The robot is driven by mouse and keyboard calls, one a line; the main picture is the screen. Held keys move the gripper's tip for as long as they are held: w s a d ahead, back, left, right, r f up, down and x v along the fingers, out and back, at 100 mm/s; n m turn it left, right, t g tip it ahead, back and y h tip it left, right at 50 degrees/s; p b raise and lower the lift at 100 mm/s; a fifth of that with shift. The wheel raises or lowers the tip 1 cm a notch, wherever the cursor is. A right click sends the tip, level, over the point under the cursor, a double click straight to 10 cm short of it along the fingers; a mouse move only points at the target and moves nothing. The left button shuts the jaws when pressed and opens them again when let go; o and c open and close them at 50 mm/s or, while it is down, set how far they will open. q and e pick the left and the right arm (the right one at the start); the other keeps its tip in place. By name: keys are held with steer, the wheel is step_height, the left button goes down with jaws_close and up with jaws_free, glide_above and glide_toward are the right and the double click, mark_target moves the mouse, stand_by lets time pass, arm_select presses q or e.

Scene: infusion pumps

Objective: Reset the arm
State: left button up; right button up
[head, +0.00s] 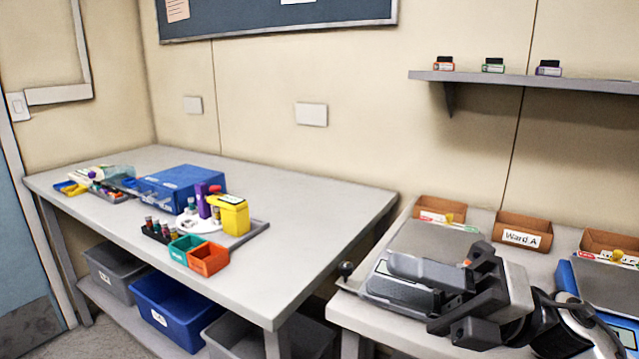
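My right gripper (462,292) reaches in from the lower right over the right table. Its two dark fingers look spread apart, pointing left. A dark grey device (385,291), apparently a pump, lies under and beyond the fingers. I cannot tell whether they touch it, and nothing is clearly held. My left gripper is not in view.
Brown bins (522,229), one labelled Ward A, line the back of the right table. A shelf (590,83) hangs above with small boxes. The left table (310,210) carries a blue case (180,185), an orange bin (208,259) and vials; its right part is clear.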

steer(key=w+d+f+m+t+h+p, duration=0.1)
steer(key=w+d+f+m+t+h, duration=0.15)
steer(key=f+m+t+h, duration=0.9)
steer(key=w+d+f+m+t+h, duration=0.1)
steer(key=d+f+m+t+h, duration=0.35)
steer(key=m, duration=1.45)
steer(key=s+a+f+m+g+h, duration=0.1)
steer(key=s+f+m+g, duration=0.2)
steer(key=s+f, duration=0.3)
steer(key=s+f+m+g+h, duration=0.1)
steer(key=s+f+m+g, duration=0.3)
steer(key=f, duration=0.8)
steer(key=shift+s+a+f+m, duration=0.4)
steer(key=shift+s+m, duration=0.15)
steer(key=shift+s, duration=0.35)
